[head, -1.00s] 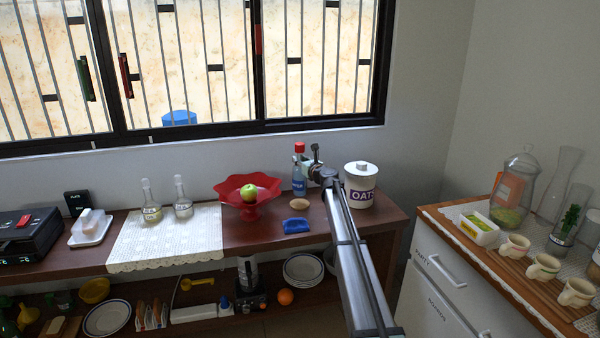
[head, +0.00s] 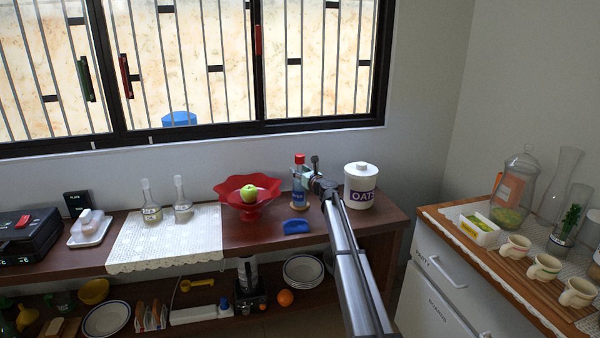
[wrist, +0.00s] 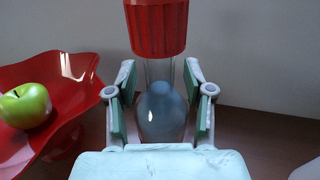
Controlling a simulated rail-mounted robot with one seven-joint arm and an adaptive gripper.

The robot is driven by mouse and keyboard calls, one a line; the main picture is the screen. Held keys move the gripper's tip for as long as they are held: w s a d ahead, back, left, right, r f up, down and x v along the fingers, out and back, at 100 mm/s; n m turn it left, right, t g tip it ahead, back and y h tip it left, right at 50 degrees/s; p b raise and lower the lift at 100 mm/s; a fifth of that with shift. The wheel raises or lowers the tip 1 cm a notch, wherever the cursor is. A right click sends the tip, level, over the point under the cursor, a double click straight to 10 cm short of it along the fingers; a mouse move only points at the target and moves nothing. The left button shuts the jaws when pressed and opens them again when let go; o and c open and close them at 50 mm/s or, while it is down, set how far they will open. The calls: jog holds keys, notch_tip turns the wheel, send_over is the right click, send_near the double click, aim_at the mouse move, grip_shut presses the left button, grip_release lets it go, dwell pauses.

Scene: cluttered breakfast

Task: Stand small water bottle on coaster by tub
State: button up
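The small water bottle (head: 298,182), clear blue with a red cap, stands upright in the head view, between the red bowl and the tub. Its base is at the round brown coaster (head: 299,207), mostly hidden beneath it; I cannot tell whether it touches. The white tub (head: 360,186), marked OATS, is just to the right. My gripper (head: 306,177) reaches the bottle from the right. In the wrist view, the bottle (wrist: 162,112) is between both finger pads, which look closed on its sides below the cap.
The red bowl (head: 234,208) with a green apple (head: 249,193) is close on the left. A blue object (head: 296,227) lies in front of the coaster. Two glass bottles (head: 182,203) stand on a white cloth farther left. The wall and window are behind.

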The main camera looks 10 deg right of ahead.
jog(key=shift+r, duration=0.15)
jog(key=v, duration=1.2)
